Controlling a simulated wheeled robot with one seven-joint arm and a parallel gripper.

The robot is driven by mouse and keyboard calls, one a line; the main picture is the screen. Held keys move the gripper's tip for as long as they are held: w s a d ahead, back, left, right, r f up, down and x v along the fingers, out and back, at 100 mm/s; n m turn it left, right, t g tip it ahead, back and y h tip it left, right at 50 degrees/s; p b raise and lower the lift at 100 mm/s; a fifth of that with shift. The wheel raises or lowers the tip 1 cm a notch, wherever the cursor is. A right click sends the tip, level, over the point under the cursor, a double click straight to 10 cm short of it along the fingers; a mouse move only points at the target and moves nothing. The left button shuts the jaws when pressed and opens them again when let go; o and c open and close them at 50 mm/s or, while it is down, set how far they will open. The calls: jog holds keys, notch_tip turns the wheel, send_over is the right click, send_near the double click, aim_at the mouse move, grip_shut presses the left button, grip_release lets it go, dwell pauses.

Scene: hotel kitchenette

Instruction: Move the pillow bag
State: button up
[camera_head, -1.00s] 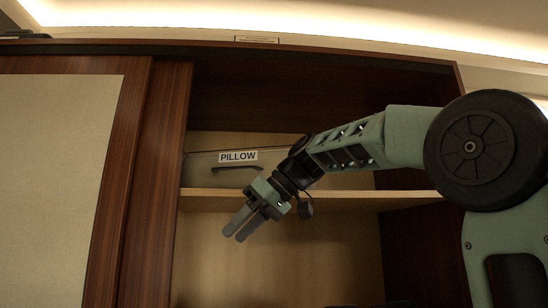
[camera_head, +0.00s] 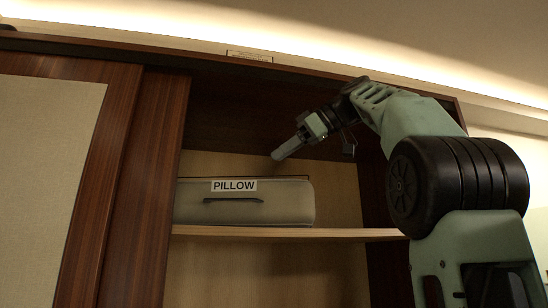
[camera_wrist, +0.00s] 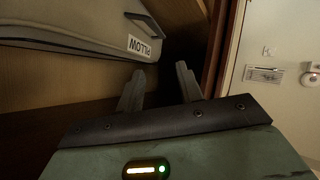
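The pillow bag (camera_head: 290,202) is a grey-beige soft case with a white PILLOW label and a dark handle (camera_head: 233,200) on its front. It lies flat on the wooden shelf (camera_head: 300,233) inside the wardrobe. My gripper (camera_head: 279,156) is above the bag's right part, pointing down to the left, and does not visibly touch it. In the wrist view my two fingers (camera_wrist: 160,82) are spread apart with nothing between them. The bag (camera_wrist: 62,28) shows at the upper left there, its label and handle beyond the left finger.
A wardrobe door with a beige panel (camera_head: 45,170) stands at the left, beside a wooden upright (camera_head: 150,180). The cabinet's top edge (camera_head: 330,75) runs above my arm. Free room lies on the shelf right of the bag and below the shelf.

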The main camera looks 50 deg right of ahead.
aim_at(243, 210)
jog(key=p+x, duration=0.1)
jog(key=x, duration=1.6)
jog(key=shift+w+f, duration=0.15)
grip_shut()
